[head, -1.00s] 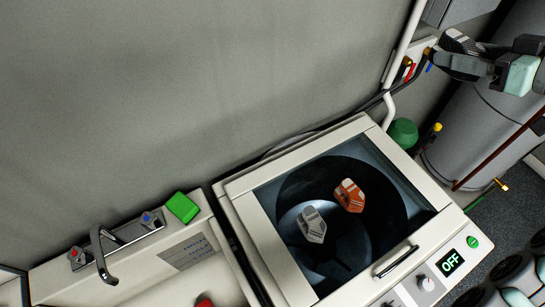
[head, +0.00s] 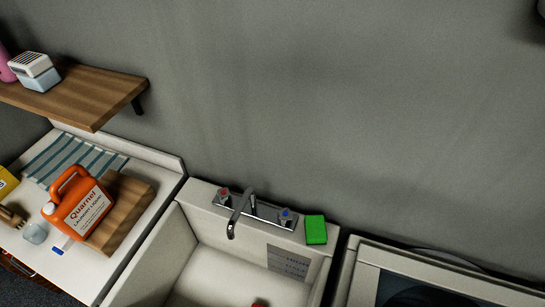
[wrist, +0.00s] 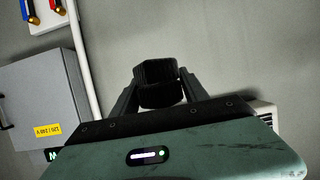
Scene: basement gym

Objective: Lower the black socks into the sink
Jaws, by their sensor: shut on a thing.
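The black socks (wrist: 158,84) show in the wrist view as a dark rolled bundle between the two fingers of my gripper (wrist: 160,92). My gripper is shut on them, with a grey wall behind. In the head view, the white sink (head: 212,278) is at the bottom middle, its basin cut off by the lower edge. A small red thing (head: 260,304) shows at the bottom of the sink view. My gripper and the socks do not clearly show in the head view.
A faucet (head: 240,213) and green sponge (head: 316,230) are at the sink's back rim. A washer (head: 360,285) stands right of it. Left are an orange detergent jug (head: 80,210) on a counter and a wooden shelf (head: 75,92). The wrist view shows a grey box (wrist: 40,98) and white pipe (wrist: 85,65).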

